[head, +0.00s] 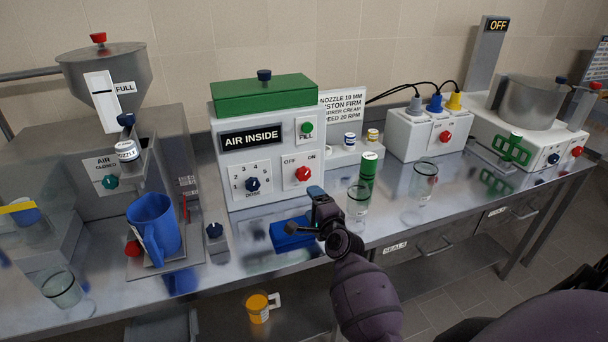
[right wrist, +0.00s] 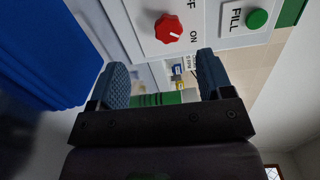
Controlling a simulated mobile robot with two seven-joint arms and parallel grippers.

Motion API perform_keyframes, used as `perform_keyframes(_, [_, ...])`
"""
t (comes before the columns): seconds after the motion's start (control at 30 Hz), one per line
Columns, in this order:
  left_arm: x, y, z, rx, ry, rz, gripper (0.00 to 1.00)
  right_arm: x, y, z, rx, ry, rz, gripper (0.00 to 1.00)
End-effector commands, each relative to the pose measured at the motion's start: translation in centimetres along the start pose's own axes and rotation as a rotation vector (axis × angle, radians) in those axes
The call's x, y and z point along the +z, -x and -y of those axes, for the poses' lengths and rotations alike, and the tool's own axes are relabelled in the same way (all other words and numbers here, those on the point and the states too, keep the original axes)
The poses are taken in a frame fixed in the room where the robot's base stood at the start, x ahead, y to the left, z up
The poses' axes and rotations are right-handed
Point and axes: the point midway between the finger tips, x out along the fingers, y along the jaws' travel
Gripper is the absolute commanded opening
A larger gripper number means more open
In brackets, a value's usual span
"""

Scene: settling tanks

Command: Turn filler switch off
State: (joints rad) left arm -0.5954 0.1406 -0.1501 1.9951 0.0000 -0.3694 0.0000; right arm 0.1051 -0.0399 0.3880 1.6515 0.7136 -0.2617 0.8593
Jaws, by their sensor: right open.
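The filler (head: 262,150) is a white box with a green lid, marked AIR INSIDE. Its red OFF/ON switch (head: 303,174) is on the front, right of the blue dose knob (head: 252,184). In the right wrist view the red switch (right wrist: 169,28) stands beyond the fingertips, and its white mark appears to point toward ON. My right gripper (head: 314,207) is just in front of and below the switch, apart from it. Its two blue fingers (right wrist: 163,80) are spread with nothing between them. My left gripper is not in view.
A blue block (head: 292,233) lies below the filler, near my right gripper. A green cylinder (head: 368,172) and clear glasses (head: 357,203) stand to the right. A blue jug (head: 154,226) stands left. A white box with plugs (head: 418,134) is farther right.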

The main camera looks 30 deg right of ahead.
Motion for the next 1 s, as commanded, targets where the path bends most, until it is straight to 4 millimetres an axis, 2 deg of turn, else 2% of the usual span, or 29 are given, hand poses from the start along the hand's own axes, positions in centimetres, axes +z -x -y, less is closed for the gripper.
perform_keyframes(0.1, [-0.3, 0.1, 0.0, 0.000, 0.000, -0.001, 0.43, -0.8, -0.9, 0.5, -0.025, -0.271, -0.023, 0.73])
perform_keyframes(0.2, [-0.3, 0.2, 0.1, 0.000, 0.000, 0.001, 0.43, -1.4, -1.4, 0.6, -0.040, -0.434, -0.035, 0.73])
perform_keyframes(0.3, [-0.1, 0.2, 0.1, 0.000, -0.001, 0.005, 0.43, -1.7, -1.6, 0.7, -0.049, -0.525, -0.041, 0.73])
perform_keyframes(0.57, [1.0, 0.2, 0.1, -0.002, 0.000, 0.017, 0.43, -1.9, -3.4, 0.5, -0.053, -0.553, -0.042, 0.73])
perform_keyframes(1.0, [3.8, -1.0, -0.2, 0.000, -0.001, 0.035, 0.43, -2.3, -9.8, 0.7, -0.052, -0.550, -0.043, 0.73])
